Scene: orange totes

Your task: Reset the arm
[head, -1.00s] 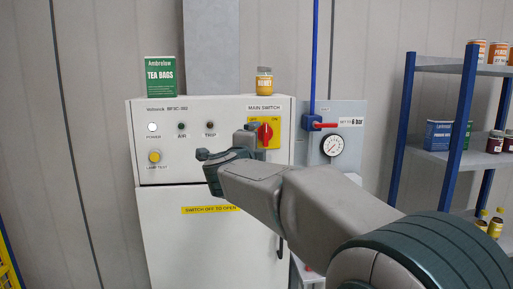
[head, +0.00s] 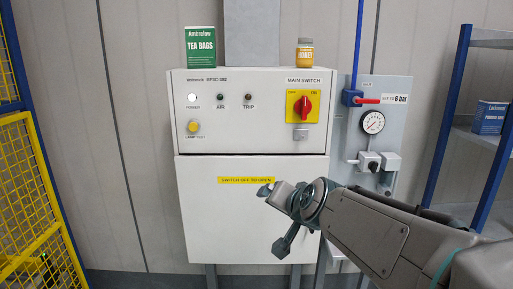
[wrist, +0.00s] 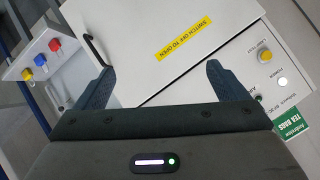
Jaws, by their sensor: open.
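My arm reaches in from the lower right of the head view. My gripper (head: 274,220) is open and empty, in front of the white cabinet's lower door (head: 225,240), below and left of the main switch. The wrist view shows my gripper (wrist: 160,82) with its two dark fingers spread wide and nothing between them. The cabinet door (wrist: 150,75) with its yellow label lies beyond the fingers. I cannot tell the exact gap to the door.
The red main switch (head: 307,106) sits on a yellow plate. A tea box (head: 201,47) and honey jar (head: 305,53) stand on the cabinet. A gauge panel (head: 385,150) and blue shelf rack (head: 447,130) are right, a yellow mesh fence (head: 35,190) left.

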